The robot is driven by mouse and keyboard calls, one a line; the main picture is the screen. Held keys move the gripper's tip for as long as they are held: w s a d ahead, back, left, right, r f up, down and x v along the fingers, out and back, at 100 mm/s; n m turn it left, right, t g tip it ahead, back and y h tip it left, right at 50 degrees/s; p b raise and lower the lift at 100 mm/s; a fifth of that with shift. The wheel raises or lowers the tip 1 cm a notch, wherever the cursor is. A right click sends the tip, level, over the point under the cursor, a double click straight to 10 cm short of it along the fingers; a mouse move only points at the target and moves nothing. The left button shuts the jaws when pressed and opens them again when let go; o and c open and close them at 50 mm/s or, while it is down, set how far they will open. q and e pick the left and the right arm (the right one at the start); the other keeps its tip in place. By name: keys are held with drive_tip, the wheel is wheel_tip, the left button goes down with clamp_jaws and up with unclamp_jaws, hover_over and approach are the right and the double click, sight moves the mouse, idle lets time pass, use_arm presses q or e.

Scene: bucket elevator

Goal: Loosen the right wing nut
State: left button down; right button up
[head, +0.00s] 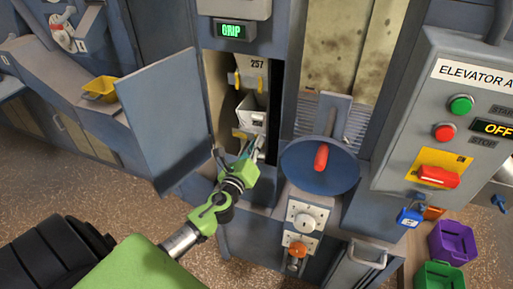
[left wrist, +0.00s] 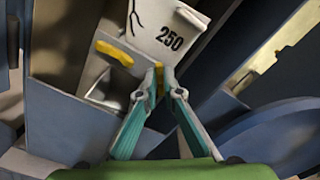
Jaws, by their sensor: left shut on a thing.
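A white bucket (head: 251,115) hangs in the open hatch of the elevator casing. In the left wrist view the bucket (left wrist: 172,32) bears the number 250 and a dark crack. The left wing nut (left wrist: 115,53) is yellow and stands free on the bucket's lower left. The right wing nut (left wrist: 158,67) is yellow and mostly hidden between my fingertips. My left gripper (head: 258,147) reaches into the hatch below the bucket. In the left wrist view its teal fingers (left wrist: 159,88) are closed on the right wing nut. My right gripper is not in view.
The hatch door (head: 165,115) stands open on the left. A blue handwheel (head: 300,175) with a red knob sits close to the right of my arm. Another bucket (head: 255,70), numbered 257, hangs above. The control panel (head: 455,70) reads OFF, and a blue padlock (head: 410,216) hangs below it.

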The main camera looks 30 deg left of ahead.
use_arm(q)
drive_tip(key=n+b, duration=0.1)
drive_tip(key=n, duration=0.4)
drive_tip(key=n+b, duration=0.1)
drive_tip(key=n, duration=0.4)
drive_tip(key=shift+a+f, duration=0.1)
drive_tip(key=shift+f, duration=0.1)
idle(0.5)
drive_tip(key=c, duration=2.2)
unclamp_jaws()
drive_tip(key=shift+s, duration=0.1)
drive_tip(key=v, duration=1.2)
